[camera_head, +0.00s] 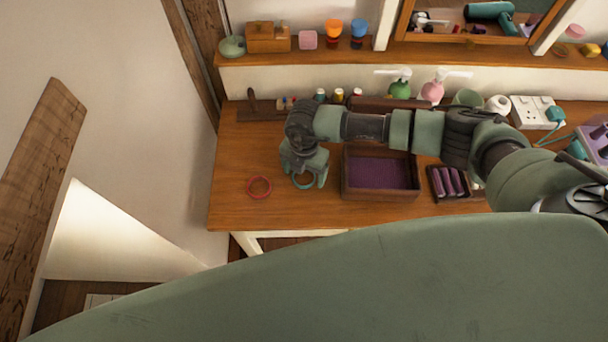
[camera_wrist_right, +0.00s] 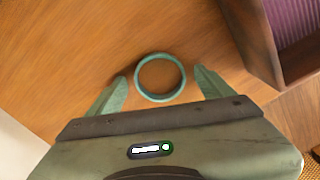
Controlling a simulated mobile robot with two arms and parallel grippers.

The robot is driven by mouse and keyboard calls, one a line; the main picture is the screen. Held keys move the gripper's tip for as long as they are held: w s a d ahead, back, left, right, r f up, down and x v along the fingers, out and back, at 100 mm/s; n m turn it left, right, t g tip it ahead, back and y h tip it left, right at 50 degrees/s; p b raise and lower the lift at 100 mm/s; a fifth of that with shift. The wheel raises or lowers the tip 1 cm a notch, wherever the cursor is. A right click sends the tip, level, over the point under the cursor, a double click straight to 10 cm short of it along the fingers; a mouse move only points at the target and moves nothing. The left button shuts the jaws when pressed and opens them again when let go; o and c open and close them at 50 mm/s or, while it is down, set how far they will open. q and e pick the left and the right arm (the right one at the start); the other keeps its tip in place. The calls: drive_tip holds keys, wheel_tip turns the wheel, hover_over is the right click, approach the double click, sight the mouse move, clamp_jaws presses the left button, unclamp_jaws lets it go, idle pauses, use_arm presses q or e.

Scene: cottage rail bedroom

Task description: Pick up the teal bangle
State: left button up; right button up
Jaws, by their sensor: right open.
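The teal bangle (camera_head: 303,181) lies flat on the wooden table, partly hidden by my right gripper in the head view. In the right wrist view the whole teal ring (camera_wrist_right: 160,78) shows just beyond and between my fingertips. My right gripper (camera_head: 307,181) points down over the bangle, left of the wooden tray. It is open, with one finger on each side of the ring in the right wrist view (camera_wrist_right: 162,82), and nothing is held. I cannot tell how high the fingertips are above the table. My left gripper is not in view.
A red bangle (camera_head: 259,187) lies to the left. A wooden tray with purple lining (camera_head: 380,193) stands close on the right, beside a dark box of purple rolls (camera_head: 449,183). Bottles and a power strip (camera_head: 537,112) line the back. The table's front left is clear.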

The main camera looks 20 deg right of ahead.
drive_tip(key=c, duration=1.4)
drive_tip(key=shift+c, duration=0.2)
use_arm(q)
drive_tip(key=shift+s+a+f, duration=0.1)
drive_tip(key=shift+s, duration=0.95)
use_arm(e)
drive_tip(key=shift+r, duration=0.15)
